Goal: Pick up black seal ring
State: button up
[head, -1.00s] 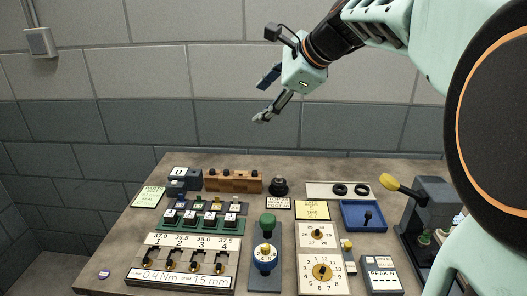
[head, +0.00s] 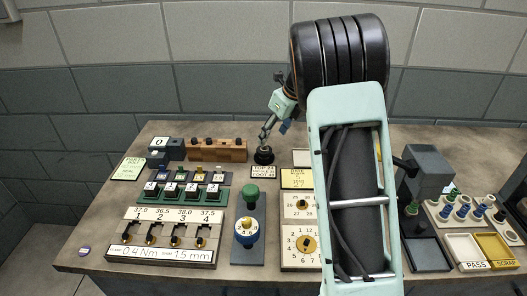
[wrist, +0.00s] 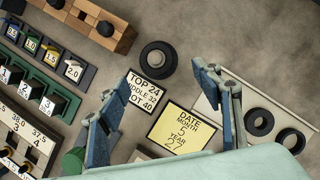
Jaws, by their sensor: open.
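Two black seal rings, one (wrist: 259,122) and another (wrist: 289,143), lie flat on a pale strip (wrist: 232,97) at the right of the wrist view. In the head view my arm hides them. My gripper (wrist: 155,84) is open and empty, its fingers spread above the table. The rings lie to the right of its right finger, apart from it. In the head view my gripper (head: 270,127) hangs near a round black stepped piece (head: 263,155) at the back of the table.
A wooden block with black knobs (head: 218,150) stands at the back left. A "TOP 24" card (wrist: 148,90) and a yellow date card (wrist: 178,128) lie below the fingers. A grey press-like machine (head: 428,185) and peg racks stand right of my arm. Bare table lies behind the strip.

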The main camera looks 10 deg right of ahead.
aim_at(266, 146)
jog(key=x, duration=0.7)
jog(key=shift+a, duration=0.3)
jog(key=shift+s, duration=0.1)
jog(key=shift+c, duration=0.4)
jog(key=c, duration=1)
jog(key=shift+r, duration=0.1)
